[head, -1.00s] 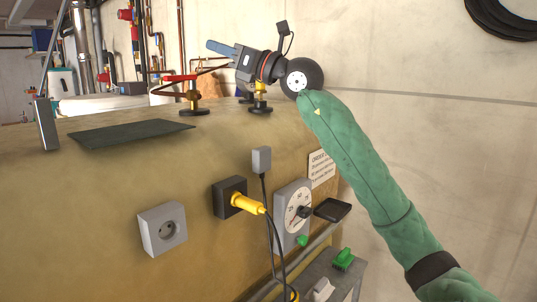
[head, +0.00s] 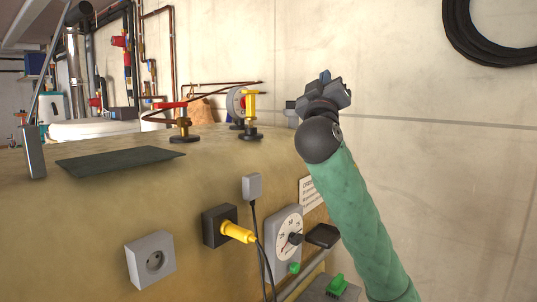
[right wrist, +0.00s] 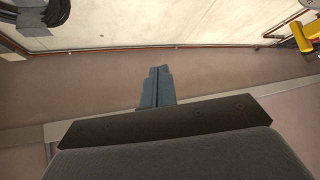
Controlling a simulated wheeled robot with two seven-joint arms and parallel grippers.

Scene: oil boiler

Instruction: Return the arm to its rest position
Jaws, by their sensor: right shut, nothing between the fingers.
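My right arm, in a green padded sleeve, rises from the lower right in the head view. Its right gripper (head: 325,76) is beyond the dark round wrist, up in front of the bare wall and to the right of the boiler top. The fingers also show in the right wrist view (right wrist: 158,86), pressed together with nothing between them, over brown floor. The gripper touches nothing that I can see. My left gripper is not in view.
The tan boiler casing (head: 90,220) fills the left. On it stand a red-handled valve (head: 180,125) and a yellow-handled valve (head: 250,115). Its front carries a grey socket (head: 151,260), a yellow plug (head: 237,232) and a dial (head: 289,234). A black cable coil (head: 480,45) hangs on the wall.

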